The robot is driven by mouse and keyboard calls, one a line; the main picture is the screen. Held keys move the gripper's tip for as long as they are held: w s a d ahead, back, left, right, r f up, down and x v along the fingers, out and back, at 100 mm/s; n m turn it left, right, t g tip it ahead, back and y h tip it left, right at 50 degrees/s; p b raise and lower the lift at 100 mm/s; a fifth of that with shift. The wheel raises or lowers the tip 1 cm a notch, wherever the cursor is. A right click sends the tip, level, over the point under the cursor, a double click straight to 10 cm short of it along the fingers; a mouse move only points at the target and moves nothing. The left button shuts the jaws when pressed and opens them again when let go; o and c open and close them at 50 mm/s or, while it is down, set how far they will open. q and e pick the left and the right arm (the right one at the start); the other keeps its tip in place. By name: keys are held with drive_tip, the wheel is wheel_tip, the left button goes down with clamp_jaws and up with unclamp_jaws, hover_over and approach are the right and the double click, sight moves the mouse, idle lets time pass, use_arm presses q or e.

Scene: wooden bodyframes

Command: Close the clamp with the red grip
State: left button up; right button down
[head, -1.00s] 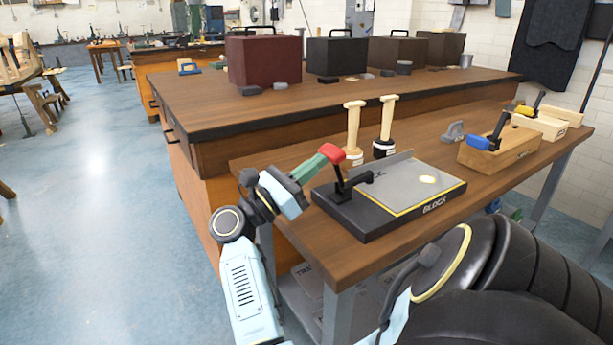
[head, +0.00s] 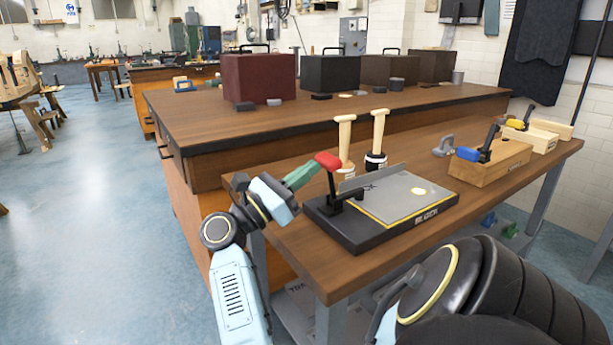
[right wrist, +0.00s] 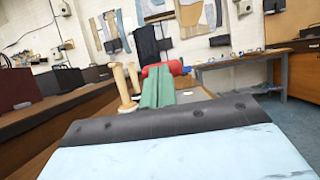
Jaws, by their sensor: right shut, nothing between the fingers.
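The clamp with the red grip (head: 328,161) stands on the left end of a black base with a grey plate (head: 395,205). Its lever is nearly upright, and its black arm lies low beside the plate. My right gripper (head: 303,174), with green fingers, is shut and empty. Its fingertips are at the left side of the red grip, seemingly against it. In the right wrist view the green fingers (right wrist: 158,87) point at the red grip (right wrist: 160,69) and partly hide it. The rest of the clamp is hidden there. My left gripper is not in view.
Two wooden-handled tools (head: 345,140) stand behind the base. A wooden block with a blue-grip clamp (head: 495,163) and a yellow-grip clamp (head: 519,123) are at the right of the table (head: 300,238). A higher bench with cases (head: 262,77) stands behind.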

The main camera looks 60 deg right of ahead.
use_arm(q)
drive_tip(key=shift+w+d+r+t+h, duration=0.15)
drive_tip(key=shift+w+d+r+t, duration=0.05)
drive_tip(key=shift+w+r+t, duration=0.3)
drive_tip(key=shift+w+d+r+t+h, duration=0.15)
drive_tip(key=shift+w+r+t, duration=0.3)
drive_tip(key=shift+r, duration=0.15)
use_arm(e)
drive_tip(key=a+r+v, duration=0.1)
drive_tip(key=r+v, duration=0.1)
drive_tip(key=v, duration=1.1)
drive_tip(key=shift+w+r, duration=0.3)
drive_tip(key=shift+r, duration=0.1)
